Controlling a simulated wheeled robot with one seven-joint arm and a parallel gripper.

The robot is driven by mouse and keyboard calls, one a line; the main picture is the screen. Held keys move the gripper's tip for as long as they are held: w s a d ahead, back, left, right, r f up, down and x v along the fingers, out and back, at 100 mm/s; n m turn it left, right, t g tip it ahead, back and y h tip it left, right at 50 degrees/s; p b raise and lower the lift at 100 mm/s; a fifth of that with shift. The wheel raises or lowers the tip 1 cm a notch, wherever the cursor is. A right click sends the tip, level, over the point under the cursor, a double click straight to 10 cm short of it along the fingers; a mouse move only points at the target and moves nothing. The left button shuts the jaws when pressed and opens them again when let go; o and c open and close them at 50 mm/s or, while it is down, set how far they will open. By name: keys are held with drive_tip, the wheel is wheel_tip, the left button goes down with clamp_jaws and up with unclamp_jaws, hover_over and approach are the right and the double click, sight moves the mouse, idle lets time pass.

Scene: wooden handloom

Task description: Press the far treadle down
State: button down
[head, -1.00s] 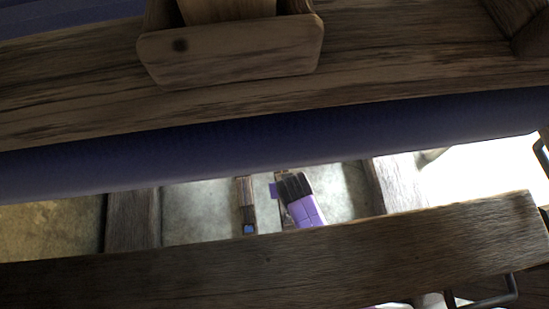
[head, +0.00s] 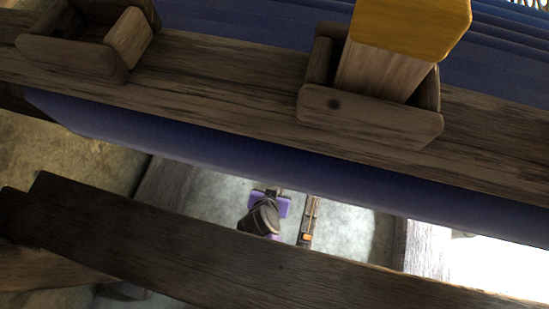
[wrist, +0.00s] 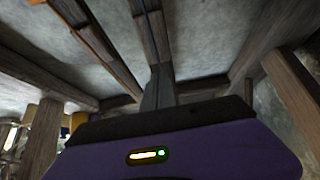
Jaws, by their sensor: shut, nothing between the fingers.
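Two narrow wooden treadles show in the gap below the loom's front beam. One treadle, with an orange mark at its end (head: 309,222), lies just right of my gripper (head: 262,222) in the head view. My purple and dark gripper largely hides the other. In the wrist view, one treadle (wrist: 148,28) runs straight ahead beyond my shut, empty fingers (wrist: 160,80), and another treadle (wrist: 98,48) lies to its left. My fingertips overlap the middle treadle there; whether they touch it, I cannot tell. The pictures do not settle which treadle is the far one.
A dark wooden plank (head: 180,240) crosses below the gap. The blue cloth roll (head: 240,160) and front beam (head: 230,88) cross above it. Loom posts (wrist: 42,140) and side rails (wrist: 262,40) flank the treadles. Pale floor (head: 345,225) shows between.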

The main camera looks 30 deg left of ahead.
drive_tip(key=f+b, duration=0.2)
drive_tip(key=w+f+b, duration=0.1)
drive_tip(key=f+b, duration=0.3)
drive_tip(key=f, duration=0.1)
drive_tip(key=shift+w+a+f, duration=0.1)
drive_tip(key=shift+w+a, duration=0.1)
drive_tip(key=shift+w, duration=0.05)
drive_tip(key=f+b, duration=0.5)
drive_tip(key=f, duration=0.1)
drive_tip(key=shift+s+d+f+b, duration=0.15)
drive_tip(key=shift+s+f+b, duration=0.1)
drive_tip(key=shift+f+b, duration=0.15)
drive_tip(key=shift+s+r+p, duration=0.1)
drive_tip(key=shift+r+p, duration=0.45)
drive_tip(key=shift+r, duration=0.05)
drive_tip(key=r+p, duration=0.4)
drive_tip(key=r, duration=0.1)
drive_tip(key=r+p, duration=0.3)
drive_tip(key=shift+w+r, duration=0.2)
drive_tip(key=shift+w, duration=0.05)
drive_tip(key=shift+f, duration=0.1)
